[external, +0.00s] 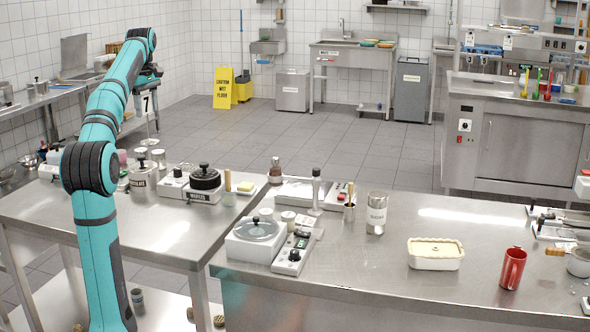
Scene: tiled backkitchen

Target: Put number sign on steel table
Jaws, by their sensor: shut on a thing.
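The number sign (146,104), a small white card with a black 7 on a thin stand, hangs below my gripper (148,84) at the upper left. My gripper is shut on the sign; the fingertips are small and partly hidden by the arm. A second steel table (330,268) stands at the front right.
Canisters (143,182), a scale with a black pot (205,178) and small jars crowd the left table's far side. Its near part is bare.

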